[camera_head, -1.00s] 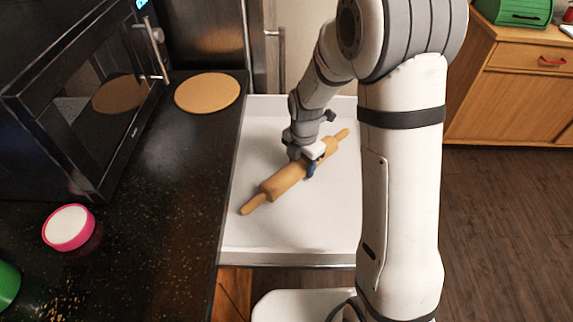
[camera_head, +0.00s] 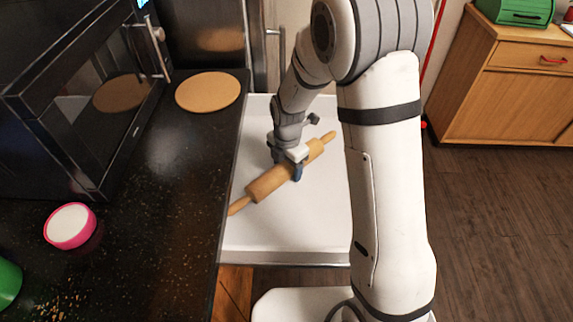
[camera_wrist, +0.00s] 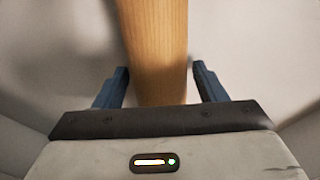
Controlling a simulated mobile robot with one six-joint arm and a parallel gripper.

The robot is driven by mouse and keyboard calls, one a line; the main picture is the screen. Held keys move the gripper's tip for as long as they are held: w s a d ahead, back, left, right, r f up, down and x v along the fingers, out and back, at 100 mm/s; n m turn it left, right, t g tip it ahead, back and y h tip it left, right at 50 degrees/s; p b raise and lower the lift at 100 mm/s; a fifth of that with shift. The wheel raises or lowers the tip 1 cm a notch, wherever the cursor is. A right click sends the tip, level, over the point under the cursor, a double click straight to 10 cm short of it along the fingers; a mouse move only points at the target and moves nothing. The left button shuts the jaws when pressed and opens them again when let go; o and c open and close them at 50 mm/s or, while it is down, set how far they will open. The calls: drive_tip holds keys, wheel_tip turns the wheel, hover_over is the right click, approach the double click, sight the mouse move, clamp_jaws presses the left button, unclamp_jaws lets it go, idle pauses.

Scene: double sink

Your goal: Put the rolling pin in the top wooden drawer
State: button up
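The wooden rolling pin (camera_head: 268,184) lies slanted over the white inside of an open drawer (camera_head: 310,220), its near handle close to the drawer's left edge. I cannot tell whether it touches the drawer floor. My gripper (camera_head: 293,168) points down at the pin's middle, a finger on each side. In the wrist view the pin (camera_wrist: 155,45) runs between the two blue fingers (camera_wrist: 160,75), which sit close against its sides. The drawer's right side is partly hidden by my arm.
A black counter (camera_head: 150,200) borders the drawer on the left, with a round wooden board (camera_head: 208,92), a pink-rimmed bowl (camera_head: 70,226) and a black microwave (camera_head: 90,100). A wooden cabinet (camera_head: 510,95) stands at the right, beyond open floor.

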drive_tip(key=shift+o, duration=0.6)
drive_tip(key=shift+r, duration=0.1)
drive_tip(key=shift+r, duration=0.25)
wheel_tip(320, 180, up, 12)
drive_tip(key=f, duration=0.1)
drive_tip(key=s+d+r+m+t, duration=0.1)
drive_tip(key=s+d+r+m, duration=0.3)
drive_tip(key=m, duration=0.9)
drive_tip(key=s+d+r+m+t, duration=0.1)
drive_tip(key=s+d+r+m, duration=0.4)
drive_tip(key=s+d+m, duration=0.5)
drive_tip(key=shift+s+m+p, duration=0.4)
drive_tip(key=shift+s+m, duration=1.4)
drive_tip(key=shift+s, duration=0.65)
